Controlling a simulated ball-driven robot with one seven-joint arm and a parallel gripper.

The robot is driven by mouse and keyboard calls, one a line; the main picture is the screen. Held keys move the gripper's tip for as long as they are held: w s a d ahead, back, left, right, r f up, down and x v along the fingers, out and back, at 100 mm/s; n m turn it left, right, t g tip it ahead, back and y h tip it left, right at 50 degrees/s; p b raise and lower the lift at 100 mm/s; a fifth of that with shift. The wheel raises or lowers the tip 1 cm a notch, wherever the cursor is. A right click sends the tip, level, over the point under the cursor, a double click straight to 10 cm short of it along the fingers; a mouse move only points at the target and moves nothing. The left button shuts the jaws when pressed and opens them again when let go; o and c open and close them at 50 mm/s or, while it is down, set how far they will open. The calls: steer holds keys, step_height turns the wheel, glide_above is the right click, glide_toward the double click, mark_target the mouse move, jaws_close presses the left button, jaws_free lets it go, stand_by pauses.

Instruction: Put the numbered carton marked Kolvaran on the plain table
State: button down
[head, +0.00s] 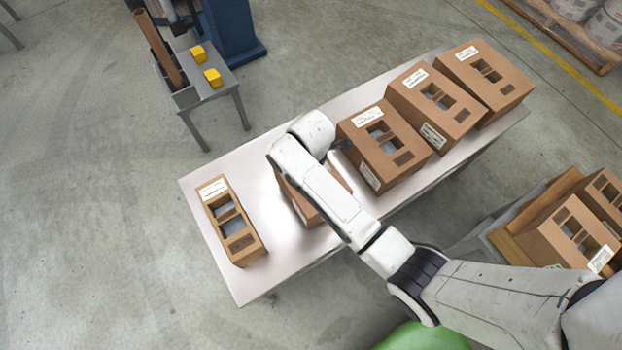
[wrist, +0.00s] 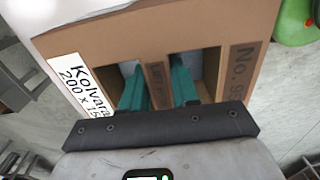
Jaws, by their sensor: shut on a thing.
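My gripper (wrist: 157,88) is shut on the middle strip between the two top openings of a brown carton. The carton (wrist: 125,45) has a white label reading "Kolvara…" and a dark "No. 9…" patch, partly cut off. In the head view the Kolvaran carton (head: 299,203) is mostly hidden under my arm, over the long pale table (head: 190,192). I cannot tell whether it touches the top. Another carton (head: 236,248) stands on the table's left end. Three more cartons (head: 378,165), (head: 418,128), (head: 495,98) stand along its right part; their labels are too small to read.
A small grey table (head: 222,82) with two yellow blocks (head: 213,77) stands behind the long table. More cartons (head: 563,232) sit on a low wooden-edged stand at the right. Bare tabletop lies between the left carton and the held one. Open floor is at the left.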

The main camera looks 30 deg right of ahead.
steer(key=shift+w+f, duration=0.3)
steer(key=shift+f, duration=1.5)
steer(key=shift+f, duration=0.15)
steer(key=c, duration=0.8)
jaws_free()
steer(key=shift+c, duration=0.2)
